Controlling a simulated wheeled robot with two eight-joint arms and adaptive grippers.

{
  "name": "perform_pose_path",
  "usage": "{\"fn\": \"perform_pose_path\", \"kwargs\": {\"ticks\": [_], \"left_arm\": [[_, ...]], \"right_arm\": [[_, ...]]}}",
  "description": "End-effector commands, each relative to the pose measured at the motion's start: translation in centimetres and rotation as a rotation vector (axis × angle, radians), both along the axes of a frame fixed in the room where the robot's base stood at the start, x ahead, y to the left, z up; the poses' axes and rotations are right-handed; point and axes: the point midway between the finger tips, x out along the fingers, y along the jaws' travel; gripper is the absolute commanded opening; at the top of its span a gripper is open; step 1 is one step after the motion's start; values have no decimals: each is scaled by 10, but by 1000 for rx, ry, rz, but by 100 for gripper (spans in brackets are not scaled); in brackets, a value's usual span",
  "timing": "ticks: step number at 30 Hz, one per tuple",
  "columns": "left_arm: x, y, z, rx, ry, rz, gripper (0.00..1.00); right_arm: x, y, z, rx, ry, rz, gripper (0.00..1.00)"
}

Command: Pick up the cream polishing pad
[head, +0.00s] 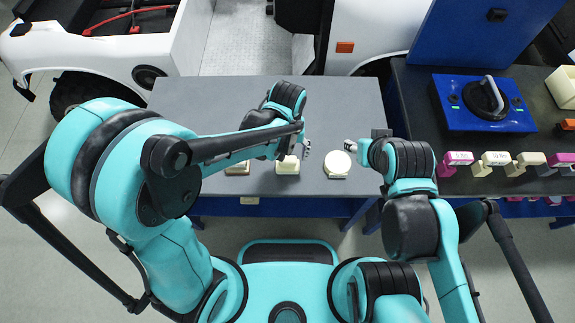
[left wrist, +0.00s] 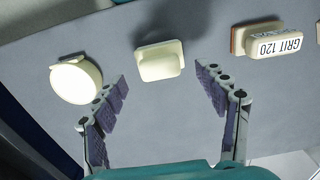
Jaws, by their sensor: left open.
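A round cream pad (head: 337,164) lies on the grey table near its front edge; it looks like the polishing pad. It also shows at the left of the left wrist view (left wrist: 76,80), outside the fingers. A squarish cream block (head: 288,166) stands left of it; in the left wrist view this block (left wrist: 159,62) lies ahead of and between the fingertips, not gripped. My left gripper (head: 295,148) is open and empty above the table by the block. My right gripper (head: 352,146) is just behind and right of the round pad; its jaws are too small to read.
A block marked GRIT 120 (left wrist: 272,40) lies beyond the cream block; it is partly under my left arm in the head view (head: 238,168). A blue case (head: 483,102) and several coloured blocks sit on the right bench. The table's back (head: 210,95) is clear.

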Motion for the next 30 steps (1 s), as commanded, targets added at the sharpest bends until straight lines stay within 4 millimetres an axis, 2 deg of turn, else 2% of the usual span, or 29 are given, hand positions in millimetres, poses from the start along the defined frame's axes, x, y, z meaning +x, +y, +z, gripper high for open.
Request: {"fn": "perform_pose_path", "kwargs": {"ticks": [3,6,14,18,21,30], "left_arm": [[2,0,-24,0,0,0,72],[2,0,-38,0,-1,0,72],[1,0,-40,0,-1,0,72],[2,0,-40,0,-1,0,38],[2,0,-40,-1,-1,0,16],[1,0,-39,-1,-1,0,16]], "right_arm": [[0,0,-17,0,0,0,45],[0,0,-23,0,0,0,45],[0,0,-22,0,0,0,45],[0,0,-22,0,0,0,45],[0,0,-22,0,0,0,45],[0,0,-22,0,0,0,45]]}}
